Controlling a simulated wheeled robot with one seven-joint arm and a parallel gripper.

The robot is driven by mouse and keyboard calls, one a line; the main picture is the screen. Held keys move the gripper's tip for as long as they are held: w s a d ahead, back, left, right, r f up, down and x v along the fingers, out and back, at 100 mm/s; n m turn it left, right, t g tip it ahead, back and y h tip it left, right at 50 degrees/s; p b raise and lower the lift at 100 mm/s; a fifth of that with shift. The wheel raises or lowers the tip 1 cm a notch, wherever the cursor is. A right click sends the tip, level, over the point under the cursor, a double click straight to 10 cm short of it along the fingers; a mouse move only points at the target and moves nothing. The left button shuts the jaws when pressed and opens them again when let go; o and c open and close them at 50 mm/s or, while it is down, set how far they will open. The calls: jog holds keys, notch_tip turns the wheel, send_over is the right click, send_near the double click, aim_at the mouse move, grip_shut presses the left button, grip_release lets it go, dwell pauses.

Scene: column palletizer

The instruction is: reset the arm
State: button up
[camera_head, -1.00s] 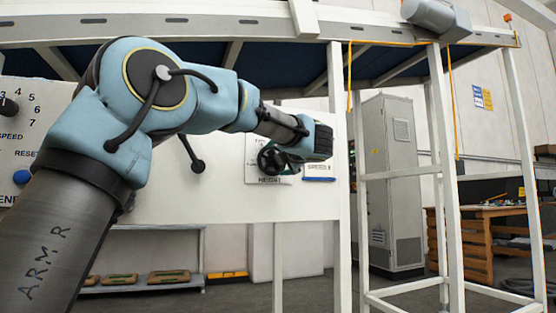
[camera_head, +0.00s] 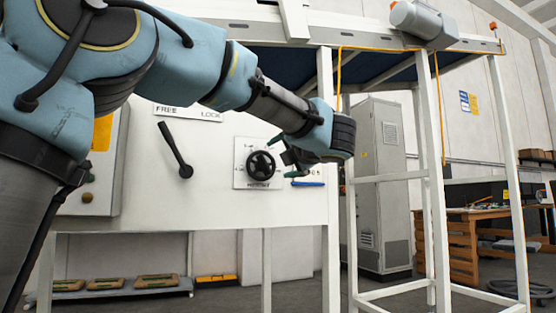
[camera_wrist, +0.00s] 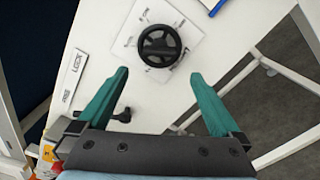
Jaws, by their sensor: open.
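My gripper (camera_head: 290,157) is at the end of my blue arm, in front of the white control panel (camera_head: 215,205). It also shows in the wrist view (camera_wrist: 160,98), its two green fingers spread apart with nothing between them. The black height knob (camera_head: 261,165) sits on its white dial plate, just left of the gripper in the head view and apart from it. In the wrist view the knob (camera_wrist: 159,46) lies beyond the fingertips.
A black lever (camera_head: 175,150) under the FREE/LOCK label (camera_head: 188,112) is on the panel's left. White frame posts (camera_head: 432,190) stand to the right, before a grey cabinet (camera_head: 385,185). A low shelf (camera_head: 110,292) holds flat brown items. A wooden workbench (camera_head: 470,240) is at far right.

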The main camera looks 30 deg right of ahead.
dwell(0.4)
jog(key=w+a+f+m+h, duration=0.3)
jog(key=w+f+m, duration=0.2)
jog(key=w+m, duration=0.25)
jog(key=w+a+f+m+g, duration=0.25)
jog(key=a+f+m, duration=0.3)
jog(key=f, duration=0.45)
jog(key=w+a+f+m+g, duration=0.25)
jog(key=a+f+m, duration=0.3)
jog(key=f, duration=0.45)
jog(key=s+a+f+m+g+y, duration=0.1)
jog(key=s+a+f+m+g, duration=0.2)
jog(key=a+f, duration=0.5)
jog(key=s+a+f+g+y, duration=0.25)
jog(key=s+a+f, duration=0.25)
jog(key=a+f, duration=0.3)
jog(key=s+a+f+m+g+y, duration=0.1)
jog(key=s+a+f+g, duration=0.2)
jog(key=s+a, duration=0.35)
jog(key=s+a+f+m+g+y, duration=0.1)
jog(key=s+a+f+g, duration=0.25)
jog(key=s+a, duration=0.3)
notch_tip(320, 180, up, 36)
jog(key=p, duration=3.6)
jog(key=shift+w+r+t+p, duration=0.2)
jog(key=shift+w+t+p, duration=0.1)
jog(key=shift+w+t, duration=0.15)
